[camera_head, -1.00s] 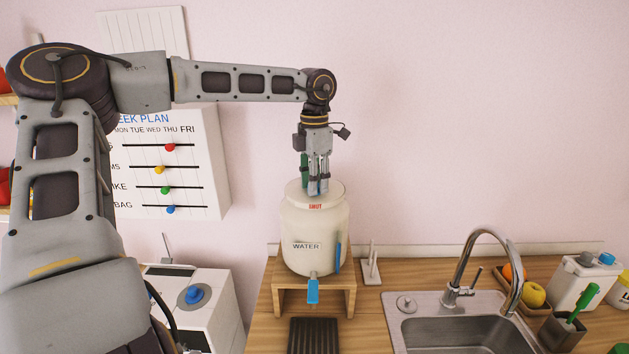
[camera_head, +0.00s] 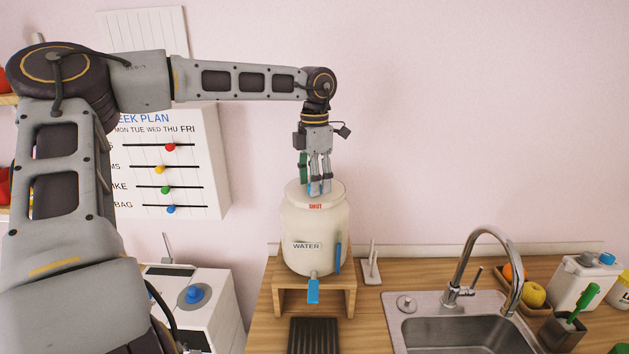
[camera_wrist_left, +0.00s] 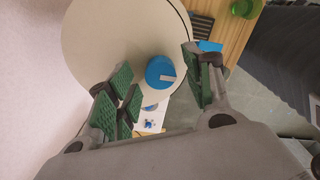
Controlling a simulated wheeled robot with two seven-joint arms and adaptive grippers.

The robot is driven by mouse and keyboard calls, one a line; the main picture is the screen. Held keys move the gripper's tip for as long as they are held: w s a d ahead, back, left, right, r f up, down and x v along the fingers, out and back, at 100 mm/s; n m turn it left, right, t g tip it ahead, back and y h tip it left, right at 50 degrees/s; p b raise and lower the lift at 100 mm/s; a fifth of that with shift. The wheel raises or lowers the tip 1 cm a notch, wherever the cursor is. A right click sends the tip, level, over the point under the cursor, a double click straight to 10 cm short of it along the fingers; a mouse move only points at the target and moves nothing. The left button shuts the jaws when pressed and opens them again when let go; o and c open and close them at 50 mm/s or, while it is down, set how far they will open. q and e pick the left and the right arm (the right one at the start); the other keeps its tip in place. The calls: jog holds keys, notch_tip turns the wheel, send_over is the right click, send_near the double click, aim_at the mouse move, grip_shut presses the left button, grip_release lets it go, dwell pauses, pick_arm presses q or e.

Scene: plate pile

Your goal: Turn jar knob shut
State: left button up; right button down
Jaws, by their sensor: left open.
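The white jar (camera_head: 308,232) labelled WATER stands on a wooden stand. A red word, which looks like SHUT, is on the front of its lid (camera_head: 332,190). The blue jar knob (camera_head: 314,188) is on the lid, partly hidden by my fingers. In the left wrist view the knob (camera_wrist_left: 158,74) shows from above, with a white pointer mark toward the right. My left gripper (camera_head: 320,187) points down over the lid and is open. In the left wrist view its green-padded fingers (camera_wrist_left: 158,90) are apart, on either side of the knob, with gaps visible. My right gripper is not in view.
A blue tap (camera_head: 313,291) is low on the jar's front. The wooden stand (camera_head: 349,300) rests on the counter (camera_head: 262,338). A sink (camera_head: 440,330) with a curved faucet (camera_head: 487,235) is at right. A white box with a blue dial (camera_head: 194,294) stands at left.

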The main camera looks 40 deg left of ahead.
pick_arm(q)
notch_tip(320, 180, up, 12)
dwell(0.6)
jog(key=shift+f, duration=0.15)
dwell(0.6)
